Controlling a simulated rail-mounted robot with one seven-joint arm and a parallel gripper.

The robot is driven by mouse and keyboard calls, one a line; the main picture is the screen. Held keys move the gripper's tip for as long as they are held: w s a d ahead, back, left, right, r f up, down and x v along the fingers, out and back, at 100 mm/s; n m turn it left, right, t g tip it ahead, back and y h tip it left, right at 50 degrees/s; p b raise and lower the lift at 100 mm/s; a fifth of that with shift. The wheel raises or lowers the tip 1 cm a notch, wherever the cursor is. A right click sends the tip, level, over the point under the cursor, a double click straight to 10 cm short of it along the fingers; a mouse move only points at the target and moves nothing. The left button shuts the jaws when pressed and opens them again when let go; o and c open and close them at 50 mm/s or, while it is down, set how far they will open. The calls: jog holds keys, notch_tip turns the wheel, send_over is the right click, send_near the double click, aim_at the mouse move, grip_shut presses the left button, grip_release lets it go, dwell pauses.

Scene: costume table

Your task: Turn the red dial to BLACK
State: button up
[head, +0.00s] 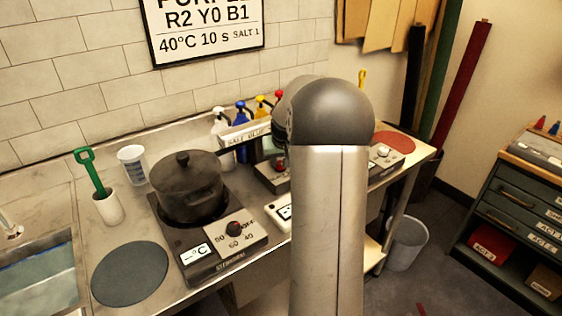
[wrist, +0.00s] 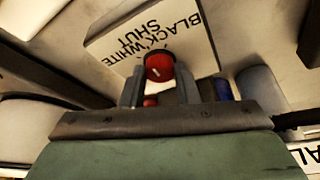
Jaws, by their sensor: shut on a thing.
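The red dial (wrist: 159,66) shows in the wrist view on a pale panel (wrist: 115,45) with the words BLACK, WHITE and SHUT printed beside it. A short white mark shows on the dial's face; I cannot tell which word it points to. My gripper (wrist: 160,84) has one grey finger on each side of the dial and is shut on it. In the head view my arm hides the gripper, and I cannot make out the dial clearly.
A dark pot (head: 188,190) sits on a hot plate left of my arm. Pump bottles (head: 243,118) stand along the wall. A white timer or scale (head: 284,212) lies close to my arm. A grey bin (head: 407,243) is on the floor at right.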

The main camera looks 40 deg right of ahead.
jog(key=m+b, duration=0.1)
jog(key=m, duration=0.1)
jog(key=m+g+h+b, duration=0.1)
jog(key=m, duration=0.1)
jog(key=shift+w+a, duration=0.2)
jog(key=shift+w+m+g+h, duration=0.1)
jog(key=shift+m+g+h, duration=0.25)
jog(key=shift+m, duration=0.75)
jog(key=shift+m+g+h, duration=0.25)
jog(key=shift+m+g, duration=0.1)
jog(key=shift+m, duration=0.75)
jog(key=o, duration=1)
jog(key=shift+r, duration=0.15)
jog(key=v, duration=1.7)
jog(key=shift+a+r+b, duration=0.1)
jog(key=shift+b, duration=0.3)
jog(key=shift+a, duration=0.1)
